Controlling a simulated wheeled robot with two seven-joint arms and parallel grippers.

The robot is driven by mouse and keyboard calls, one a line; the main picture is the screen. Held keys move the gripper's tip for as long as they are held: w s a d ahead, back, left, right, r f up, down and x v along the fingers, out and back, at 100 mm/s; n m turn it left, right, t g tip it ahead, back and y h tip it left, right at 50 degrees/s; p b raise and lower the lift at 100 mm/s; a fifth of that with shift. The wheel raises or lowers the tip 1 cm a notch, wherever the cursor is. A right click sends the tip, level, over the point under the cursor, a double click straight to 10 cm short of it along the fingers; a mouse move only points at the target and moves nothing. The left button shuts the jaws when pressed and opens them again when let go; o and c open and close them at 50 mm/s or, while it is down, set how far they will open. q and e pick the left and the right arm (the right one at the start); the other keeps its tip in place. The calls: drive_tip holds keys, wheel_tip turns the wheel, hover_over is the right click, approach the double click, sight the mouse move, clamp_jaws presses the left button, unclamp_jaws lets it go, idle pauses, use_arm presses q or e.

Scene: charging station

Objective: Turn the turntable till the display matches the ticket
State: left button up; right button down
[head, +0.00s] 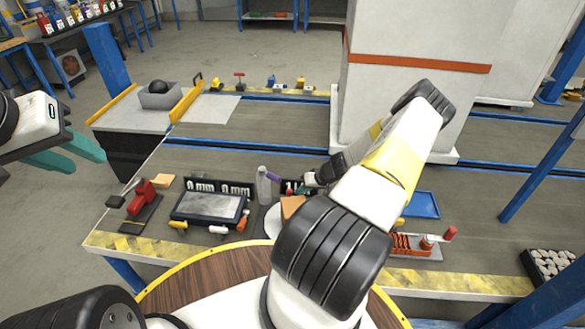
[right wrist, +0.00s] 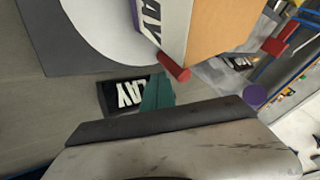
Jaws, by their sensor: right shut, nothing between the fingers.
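The turntable (head: 271,222) is a pale disc on the bench, largely hidden behind my right arm in the head view. Its white top (right wrist: 105,22) also shows in the right wrist view. A tan-topped block (right wrist: 215,25) is on it, with part of the lettering "LAY" on a white side. A black card with white "LAY" lettering (right wrist: 122,96) stands beyond the disc, partly covered by the fingers. My right gripper (right wrist: 157,92) is shut and empty beside the turntable; contact cannot be told. My left gripper (head: 68,152) is open and empty, off the bench at left.
Black "0 mm" signs (head: 235,188) stand behind a grey-screened tray (head: 208,208). A clear bottle (head: 264,186) stands beside the turntable. A red tool (head: 143,198) is at left, an orange rack (head: 410,243) at right. A white column (head: 410,100) rises behind.

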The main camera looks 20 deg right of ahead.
drive_tip(key=shift+w+a, duration=0.1)
drive_tip(key=shift+a, duration=0.3)
drive_tip(key=shift+w+a, duration=0.1)
drive_tip(key=shift+w+a+n+y, duration=0.25)
drive_tip(key=shift+a+n+y, duration=0.1)
drive_tip(key=shift+n, duration=0.25)
drive_tip(key=shift+w+a+n+g+y, duration=0.25)
drive_tip(key=shift+a+n+g, duration=0.2)
drive_tip(key=shift+n, duration=0.15)
drive_tip(key=shift+w+a+n+g+y, duration=0.2)
drive_tip(key=shift+a+n+g, duration=0.2)
drive_tip(key=shift+n, duration=0.2)
drive_tip(key=shift+w+a+n+g+y, duration=0.15)
drive_tip(key=shift+a+n+g, duration=0.2)
drive_tip(key=shift+a+n, duration=0.25)
drive_tip(key=shift+w+a+n+g+y, duration=0.15)
drive_tip(key=shift+a+n+g, duration=0.15)
drive_tip(key=shift+a+n, duration=0.25)
drive_tip(key=shift+s+a+n+g+y, duration=0.15)
drive_tip(key=shift+a+n+g+y, duration=0.15)
drive_tip(key=shift+a+n+g, duration=1)
drive_tip(key=shift+d+n+t, duration=0.1)
drive_tip(key=shift+n+t, duration=0.2)
drive_tip(key=shift+n, duration=0.05)
